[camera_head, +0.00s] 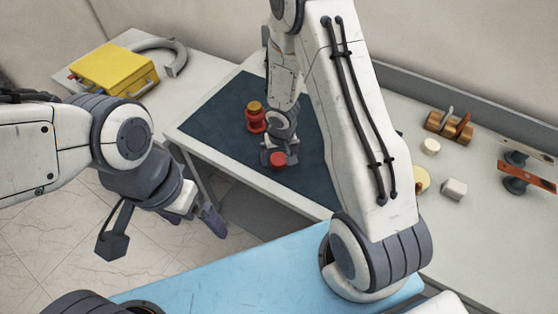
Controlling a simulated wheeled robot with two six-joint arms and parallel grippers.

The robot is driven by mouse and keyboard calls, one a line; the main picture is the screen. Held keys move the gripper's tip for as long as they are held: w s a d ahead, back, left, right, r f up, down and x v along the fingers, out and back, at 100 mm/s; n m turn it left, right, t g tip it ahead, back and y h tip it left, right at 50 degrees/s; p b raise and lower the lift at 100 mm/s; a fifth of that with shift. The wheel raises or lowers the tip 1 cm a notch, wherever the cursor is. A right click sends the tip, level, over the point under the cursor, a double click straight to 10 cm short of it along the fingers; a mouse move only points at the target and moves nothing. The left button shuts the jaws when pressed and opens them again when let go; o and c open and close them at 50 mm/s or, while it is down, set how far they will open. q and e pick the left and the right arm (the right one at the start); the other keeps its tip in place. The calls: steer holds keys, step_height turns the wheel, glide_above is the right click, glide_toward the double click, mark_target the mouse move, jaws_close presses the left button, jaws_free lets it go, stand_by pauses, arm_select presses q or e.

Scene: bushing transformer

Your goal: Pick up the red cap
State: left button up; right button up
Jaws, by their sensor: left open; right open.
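A small red cap (278,159) is on the dark mat (216,135) in the middle of the table. My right gripper (279,153) is above the cap with its fingers on either side of it, open; contact cannot be told from this view. A red stepped part with an orange-brown top (256,107) stands upright on the mat, behind and left of the cap. My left gripper (208,212) is open and empty, off the table's front left edge over the floor.
A yellow case (113,72) and a grey curved part (174,58) lie at the back left. At right are a wooden block rack (448,125), a white block (453,188) and orange-handled tools (528,178). My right arm hides the mat's right side.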

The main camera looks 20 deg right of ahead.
mark_target(281, 158)
steer(key=c, duration=1.3)
steer(key=shift+r+p, duration=0.4)
steer(key=shift+r, duration=0.05)
steer(key=r+p, duration=0.3)
steer(key=r, duration=0.1)
steer(key=shift+s+d, duration=0.25)
steer(key=shift+d, duration=0.05)
steer(key=s+d+r, duration=0.2)
steer(key=s+d+r+p, duration=0.1)
steer(key=s+d+r, duration=0.1)
steer(key=s, duration=0.1)
steer(key=s+d+r, duration=0.2)
steer(key=s+d, duration=0.1)
steer(key=shift+s+p, duration=0.15)
steer(key=shift+p, duration=0.15)
